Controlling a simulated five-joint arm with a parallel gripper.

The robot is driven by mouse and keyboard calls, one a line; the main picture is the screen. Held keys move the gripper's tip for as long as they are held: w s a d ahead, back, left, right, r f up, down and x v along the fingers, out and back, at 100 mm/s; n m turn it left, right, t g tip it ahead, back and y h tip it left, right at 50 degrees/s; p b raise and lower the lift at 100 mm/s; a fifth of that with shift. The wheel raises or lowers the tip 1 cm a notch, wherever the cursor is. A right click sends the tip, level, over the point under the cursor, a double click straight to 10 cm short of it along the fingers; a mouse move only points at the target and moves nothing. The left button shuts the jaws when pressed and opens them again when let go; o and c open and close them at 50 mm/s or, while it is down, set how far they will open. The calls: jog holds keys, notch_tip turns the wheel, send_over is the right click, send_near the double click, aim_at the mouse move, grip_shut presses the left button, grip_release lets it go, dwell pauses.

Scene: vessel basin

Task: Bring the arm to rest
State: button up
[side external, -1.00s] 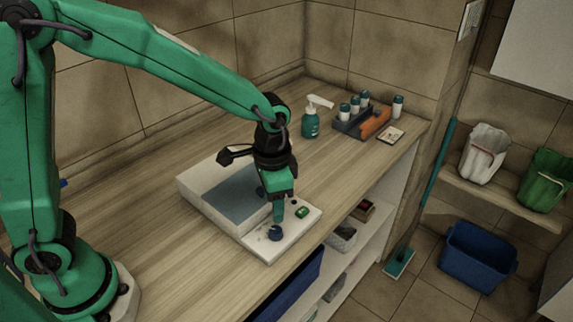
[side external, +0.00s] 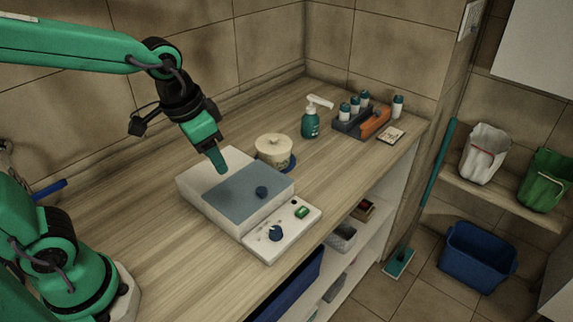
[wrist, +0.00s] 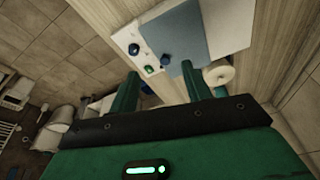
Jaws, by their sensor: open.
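My gripper (side external: 219,166) hangs above the far-left part of a white basin unit (side external: 185,188), tilted down to the right, apart from everything and empty. In the wrist view my gripper (wrist: 160,85) shows two green fingers spread apart. The basin unit has a blue-grey flat surface (side external: 235,190) with a small dark blue knob-like piece (side external: 261,192) on it. Its front panel carries a blue dial (side external: 276,233) and a green button (side external: 301,212). The unit also shows beyond the fingers in the wrist view (wrist: 225,25).
A lidded cream pot (side external: 274,148) stands behind the basin unit, partly over a blue base. A teal pump bottle (side external: 311,122) and a rack of white-capped bottles (side external: 362,118) stand farther right. The wooden counter (side external: 150,240) is clear at the left front.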

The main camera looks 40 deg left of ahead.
jog(key=s+a+r+n+t, duration=0.2)
jog(key=s+a+r, duration=0.1)
jog(key=s+a, duration=0.2)
jog(key=s, duration=0.2)
jog(key=shift+s+a+n+y, duration=0.15)
jog(key=shift+s+n+y, duration=0.15)
jog(key=shift+s+n, duration=0.1)
jog(key=shift+c, duration=0.5)
dwell(0.3)
